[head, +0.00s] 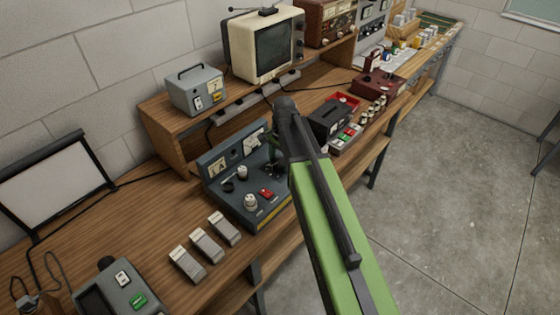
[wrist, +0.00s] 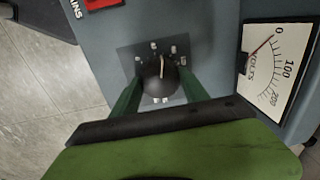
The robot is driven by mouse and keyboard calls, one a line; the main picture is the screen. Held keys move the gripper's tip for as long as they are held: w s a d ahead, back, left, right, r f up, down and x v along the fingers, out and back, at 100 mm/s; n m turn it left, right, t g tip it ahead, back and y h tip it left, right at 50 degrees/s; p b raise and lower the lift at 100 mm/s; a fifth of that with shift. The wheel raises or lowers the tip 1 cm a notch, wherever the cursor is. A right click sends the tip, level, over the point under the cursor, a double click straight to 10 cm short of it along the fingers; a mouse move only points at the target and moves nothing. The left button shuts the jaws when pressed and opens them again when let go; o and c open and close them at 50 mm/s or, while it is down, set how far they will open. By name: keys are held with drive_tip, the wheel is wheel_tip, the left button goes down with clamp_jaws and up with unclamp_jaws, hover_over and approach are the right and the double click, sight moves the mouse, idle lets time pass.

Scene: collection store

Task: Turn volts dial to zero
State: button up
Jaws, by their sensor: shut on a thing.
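A blue-grey instrument panel (head: 262,207) stands on the wooden bench. In the wrist view, a round black dial (wrist: 155,72) sits on a grey plate with several pale marks around it. Its pale pointer line points toward the top of the picture. My gripper (wrist: 161,88) has its green fingers on both sides of the dial, shut on it. To the right, a white VOLTS meter (wrist: 276,75) reads 0, 100, 200, and its red needle lies near the 0 end. In the head view, my arm hides the dial and part of the panel.
A red switch (wrist: 102,2) is at the wrist view's top left. Several grey blocks (head: 206,245) lie in front of the panel. A black box (head: 330,118) stands right of my arm. A cream television (head: 262,45) and a grey meter box (head: 197,90) stand on the shelf. The floor (head: 450,190) is clear.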

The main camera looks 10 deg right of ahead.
sight(282, 161)
drive_tip(key=n, duration=0.5)
drive_tip(key=shift+w, duration=0.1)
drive_tip(key=n, duration=0.5)
drive_tip(key=shift+n+g, duration=0.3)
drive_tip(key=shift+n, duration=0.1)
drive_tip(key=o, duration=1.4)
drive_tip(key=shift+c, duration=0.2)
drive_tip(key=shift+r, duration=0.1)
wheel_tip(282, 161, up, 17)
drive_tip(key=d+p, duration=0.1)
drive_tip(key=p, duration=1.6)
drive_tip(key=shift+d, duration=0.1)
